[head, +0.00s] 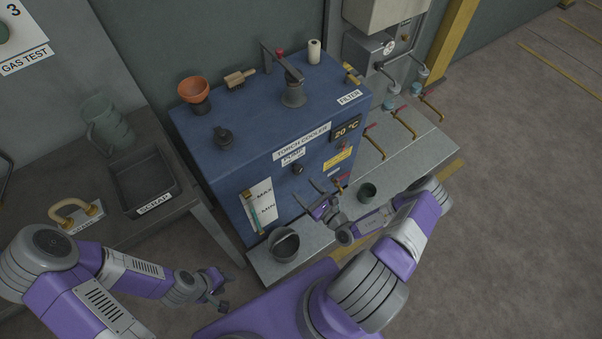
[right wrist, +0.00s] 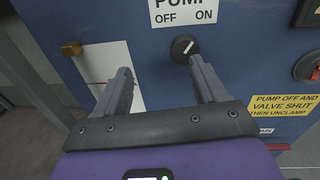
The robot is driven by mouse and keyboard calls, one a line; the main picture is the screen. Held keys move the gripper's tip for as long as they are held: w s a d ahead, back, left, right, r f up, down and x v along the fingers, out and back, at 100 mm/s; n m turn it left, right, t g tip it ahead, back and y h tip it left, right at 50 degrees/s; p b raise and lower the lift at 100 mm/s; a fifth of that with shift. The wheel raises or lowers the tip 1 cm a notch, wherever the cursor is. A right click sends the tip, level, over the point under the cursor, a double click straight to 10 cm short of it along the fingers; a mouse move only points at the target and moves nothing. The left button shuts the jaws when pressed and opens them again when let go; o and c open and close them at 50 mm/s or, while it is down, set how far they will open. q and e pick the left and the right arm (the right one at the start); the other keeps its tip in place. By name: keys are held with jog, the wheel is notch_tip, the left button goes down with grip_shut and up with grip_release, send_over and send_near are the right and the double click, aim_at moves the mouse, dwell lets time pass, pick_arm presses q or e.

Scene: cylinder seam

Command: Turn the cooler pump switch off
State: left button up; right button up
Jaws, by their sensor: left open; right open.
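The blue torch cooler (head: 228,155) stands on a metal bench, with a pump label (head: 293,156) on its front. The pump switch (head: 297,169) is a small black knob below that label. In the right wrist view the knob (right wrist: 185,47) has a white mark tilted up and right, toward ON. My right gripper (head: 315,193) is open and empty in front of the panel, below the knob. In the wrist view the knob appears beyond the fingertips, close to the right finger, with no visible grip on it. My left gripper (head: 220,290) is open, low at the left, away from the cooler.
A yellow warning label (right wrist: 284,105) sits right of the knob. A level gauge (head: 260,203) is on the panel's left. A bucket (head: 284,244) and dark cup (head: 367,192) stand on the bench (head: 276,272) below. Valves with red handles (head: 404,121) are at right.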

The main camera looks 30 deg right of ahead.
aim_at(299, 171)
jog(key=w, duration=0.2)
jog(key=w+d+m+h+b, duration=0.1)
jog(key=w, duration=0.2)
jog(key=w+d+h, duration=0.1)
jog(key=w, duration=0.1)
jog(key=shift+w+f+b, duration=0.2)
jog(key=shift+b, duration=0.2)
jog(key=shift+c, duration=0.3)
jog(key=c, duration=1)
